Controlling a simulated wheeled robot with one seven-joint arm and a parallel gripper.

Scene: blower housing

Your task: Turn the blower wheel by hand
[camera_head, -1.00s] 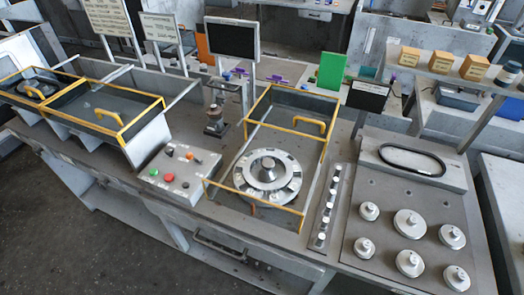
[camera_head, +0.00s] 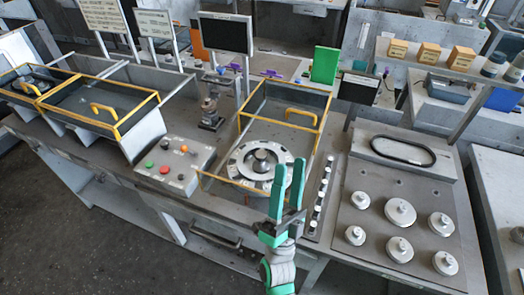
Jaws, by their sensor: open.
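The blower wheel (camera_head: 243,160) is a light grey disc with dark slots around its rim and a raised round hub (camera_head: 262,162) at its middle. It lies flat inside a yellow-edged housing frame (camera_head: 325,112) at the centre of the bench. My gripper (camera_head: 288,180) is in front of and to the right of the wheel in the picture. Its two green fingers point up and stand apart with nothing between them. The left finger overlaps the wheel's right edge in the view and hides a small part of it. I cannot tell whether it touches.
A control box (camera_head: 176,165) with coloured buttons stands left of the wheel. A narrow strip of small knobs (camera_head: 318,200) lies to its right, then a plate (camera_head: 375,205) with several round metal pieces. A yellow handle (camera_head: 301,115) sits behind the wheel. A black screen (camera_head: 226,33) stands at the back.

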